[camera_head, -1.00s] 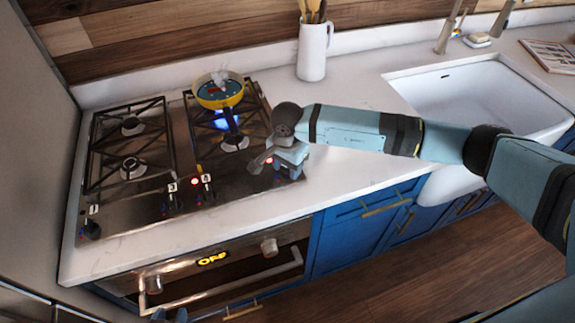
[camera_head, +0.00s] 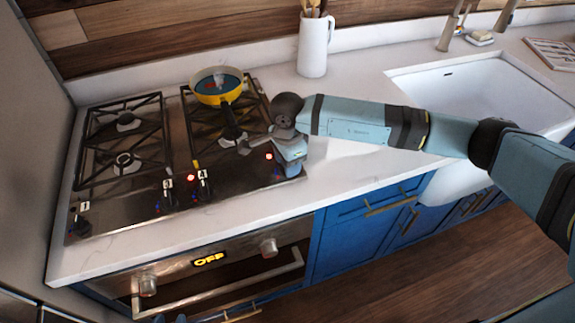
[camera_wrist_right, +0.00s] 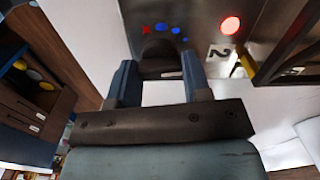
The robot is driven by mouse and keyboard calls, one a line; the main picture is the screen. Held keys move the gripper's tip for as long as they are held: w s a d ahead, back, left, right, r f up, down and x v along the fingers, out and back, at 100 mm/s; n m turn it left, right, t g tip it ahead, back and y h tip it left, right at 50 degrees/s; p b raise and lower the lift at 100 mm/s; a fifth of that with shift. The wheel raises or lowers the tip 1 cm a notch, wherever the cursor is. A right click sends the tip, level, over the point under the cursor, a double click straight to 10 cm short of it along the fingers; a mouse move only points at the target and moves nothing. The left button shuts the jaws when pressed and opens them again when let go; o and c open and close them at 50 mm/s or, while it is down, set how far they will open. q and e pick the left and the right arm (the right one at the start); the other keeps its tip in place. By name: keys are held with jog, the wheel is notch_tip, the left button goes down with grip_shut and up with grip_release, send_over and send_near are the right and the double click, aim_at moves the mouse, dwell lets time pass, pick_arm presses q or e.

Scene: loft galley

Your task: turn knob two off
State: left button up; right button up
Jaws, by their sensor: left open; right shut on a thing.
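Knob two (camera_wrist_right: 158,50) is the dark knob beside the "2" label (camera_wrist_right: 217,52) in the right wrist view. My right gripper (camera_wrist_right: 160,78) has one finger on each side of it and is shut on it. In the head view my right gripper (camera_head: 258,144) is at the right front of the cooktop, and its body hides most of that knob. A red light (camera_head: 268,156) glows beside it, and it also shows in the right wrist view (camera_wrist_right: 230,25).
A yellow pan (camera_head: 210,99) sits on the back right burner, with no flame visible under it. Knobs one (camera_head: 80,227), three (camera_head: 167,201) and four (camera_head: 203,188) line the cooktop front. A white jug (camera_head: 312,48) and a sink (camera_head: 470,90) are to the right.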

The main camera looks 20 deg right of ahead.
jog(key=shift+m+b, duration=0.3)
jog(key=shift+m, duration=0.4)
jog(key=o, duration=0.9)
jog(key=shift+r, duration=0.1)
notch_tip(320, 180, up, 14)
jog(key=shift+f+b, duration=0.2)
jog(key=shift+b, duration=0.65)
